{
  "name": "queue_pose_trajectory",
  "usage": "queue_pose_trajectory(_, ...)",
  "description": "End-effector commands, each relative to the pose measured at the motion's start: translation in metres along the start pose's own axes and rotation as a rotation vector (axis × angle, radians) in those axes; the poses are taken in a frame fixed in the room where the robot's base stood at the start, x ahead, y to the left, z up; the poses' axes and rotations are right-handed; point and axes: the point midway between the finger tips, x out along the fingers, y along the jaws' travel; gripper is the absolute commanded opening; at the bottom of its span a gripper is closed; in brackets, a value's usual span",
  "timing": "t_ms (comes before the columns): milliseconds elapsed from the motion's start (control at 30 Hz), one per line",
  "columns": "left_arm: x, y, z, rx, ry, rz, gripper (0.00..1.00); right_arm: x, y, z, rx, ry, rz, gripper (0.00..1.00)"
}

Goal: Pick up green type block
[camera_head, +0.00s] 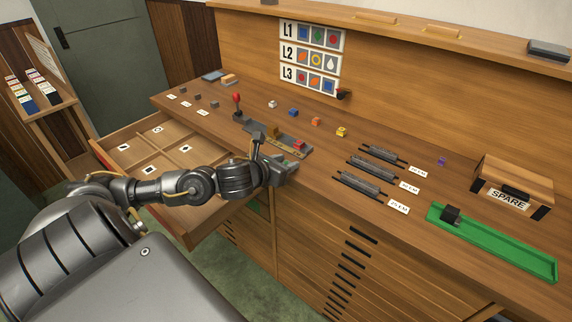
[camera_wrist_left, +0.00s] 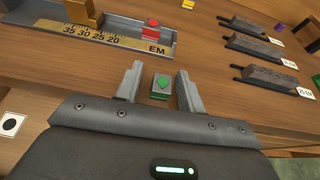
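The green type block (camera_wrist_left: 161,90) shows in the left wrist view, with a green diamond on its grey top. It is between the two fingers of my left gripper (camera_wrist_left: 160,88), and narrow gaps show on both sides of it. The gripper is open around the block and does not appear to touch it. In the head view my left gripper (camera_head: 284,168) is low at the front edge of the counter, just in front of the metal tray. The block is mostly hidden there. My right gripper is not in view.
The metal tray with a brass scale (camera_wrist_left: 95,38) holds a red block (camera_wrist_left: 152,28). Dark bars (camera_head: 365,184) lie to the right. A green tray (camera_head: 500,243) is farther right. An open drawer (camera_head: 128,142) lies left. Several small coloured blocks stand behind.

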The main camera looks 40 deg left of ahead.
Motion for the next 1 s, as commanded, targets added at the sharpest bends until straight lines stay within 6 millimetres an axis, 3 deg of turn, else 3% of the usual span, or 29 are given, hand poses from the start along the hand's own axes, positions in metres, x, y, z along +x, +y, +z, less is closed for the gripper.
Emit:
queue_pose_trajectory(33, 0.001, -0.001, 0.001, 0.0, 0.0, -0.002, 0.32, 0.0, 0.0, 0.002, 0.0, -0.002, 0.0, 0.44)
queue_pose_trajectory(300, 0.0, 0.0, 0.0, 0.0, 0.0, 0.0, 0.0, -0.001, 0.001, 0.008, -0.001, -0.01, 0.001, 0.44)
queue_pose_trajectory(667, -0.003, 0.001, 0.006, -0.001, -0.002, 0.001, 0.0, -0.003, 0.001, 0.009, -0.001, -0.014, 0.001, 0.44)
queue_pose_trajectory(867, -0.012, 0.001, 0.029, 0.003, -0.004, 0.0, 0.0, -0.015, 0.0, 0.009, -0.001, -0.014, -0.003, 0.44)
queue_pose_trajectory(1000, -0.032, 0.005, 0.041, 0.007, -0.001, 0.003, 0.0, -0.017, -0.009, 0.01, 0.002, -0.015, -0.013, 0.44)
